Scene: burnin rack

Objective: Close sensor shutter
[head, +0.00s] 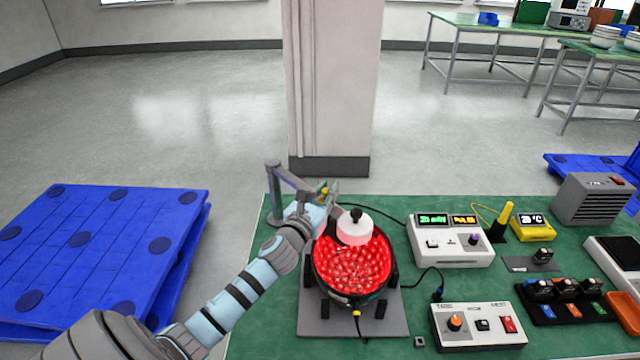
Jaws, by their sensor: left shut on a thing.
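A round black bowl-shaped fixture (385,291) glows red inside and stands on a grey base plate (311,327). A white cylinder (355,232) with a black knob sits over its far part. A grey bracket (275,185) rises behind, and its arm reaches toward my left gripper (328,198). The gripper is shut on a small yellow-tipped part (324,190) beside the white cylinder; my wrist and fingers hide most of this part. I cannot tell for certain which part is the shutter. My right gripper is not in view.
A meter box (450,250) with lit green and amber displays stands to the right. A control box (478,326) with knob and switches is at the front. A black tray (540,317) with several modules, a yellow thermometer (533,228) and a grey vented box (592,200) stand farther right. Cables cross the green bench (400,207).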

